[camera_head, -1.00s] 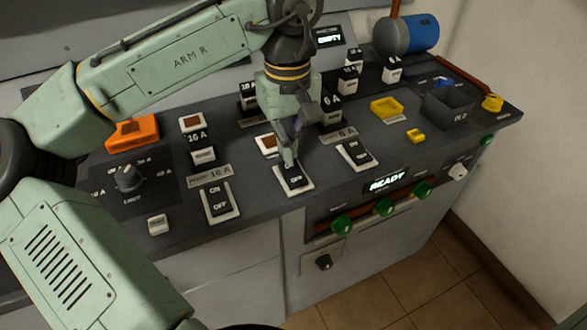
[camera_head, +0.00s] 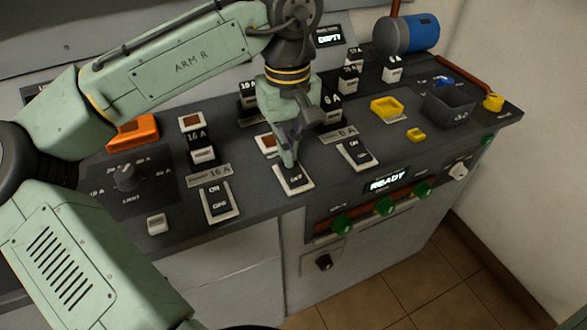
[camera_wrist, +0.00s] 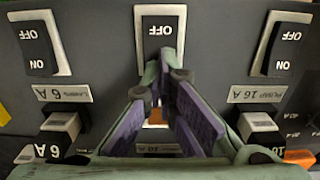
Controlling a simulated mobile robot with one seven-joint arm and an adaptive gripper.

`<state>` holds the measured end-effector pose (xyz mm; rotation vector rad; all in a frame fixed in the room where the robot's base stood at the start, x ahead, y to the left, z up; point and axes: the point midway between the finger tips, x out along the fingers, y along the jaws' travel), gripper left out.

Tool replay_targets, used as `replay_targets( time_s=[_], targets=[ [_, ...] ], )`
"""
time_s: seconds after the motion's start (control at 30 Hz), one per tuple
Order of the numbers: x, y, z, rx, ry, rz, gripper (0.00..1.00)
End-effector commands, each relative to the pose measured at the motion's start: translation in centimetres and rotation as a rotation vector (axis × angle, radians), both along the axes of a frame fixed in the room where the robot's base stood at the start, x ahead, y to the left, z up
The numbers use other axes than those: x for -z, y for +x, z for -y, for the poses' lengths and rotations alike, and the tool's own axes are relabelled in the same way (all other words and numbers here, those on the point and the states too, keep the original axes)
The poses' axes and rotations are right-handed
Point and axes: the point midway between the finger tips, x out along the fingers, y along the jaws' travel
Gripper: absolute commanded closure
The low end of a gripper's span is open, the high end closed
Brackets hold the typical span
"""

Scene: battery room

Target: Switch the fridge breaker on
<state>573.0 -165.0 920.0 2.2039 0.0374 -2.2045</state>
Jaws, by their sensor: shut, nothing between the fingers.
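Three rocker switches stand in a row on the dark panel. The middle one (camera_head: 295,179) sits in a white frame, and it shows larger in the wrist view (camera_wrist: 160,32) with OFF readable at its near-camera top. My gripper (camera_head: 289,161) is shut and empty, pointing down at the ON end of the middle switch. In the wrist view its fingertips (camera_wrist: 166,72) overlap that end and hide the ON marking. Whether they touch it cannot be told.
The lamps 6 A switch (camera_wrist: 41,48) and the pump 16 A switch (camera_wrist: 287,48) flank the middle one. Raised fuse blocks stand behind the row. A dial (camera_head: 127,177), a READY display (camera_head: 387,181) and green knobs (camera_head: 384,207) are nearby.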

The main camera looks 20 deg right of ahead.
Motion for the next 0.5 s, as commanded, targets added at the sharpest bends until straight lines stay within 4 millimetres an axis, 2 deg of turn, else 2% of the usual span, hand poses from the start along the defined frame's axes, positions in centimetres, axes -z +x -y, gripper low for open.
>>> replay_targets(
  time_s=[0.5],
  targets=[
    [0.84, -0.02, 0.00, 0.000, 0.001, 0.000, 1.00]
  ],
)
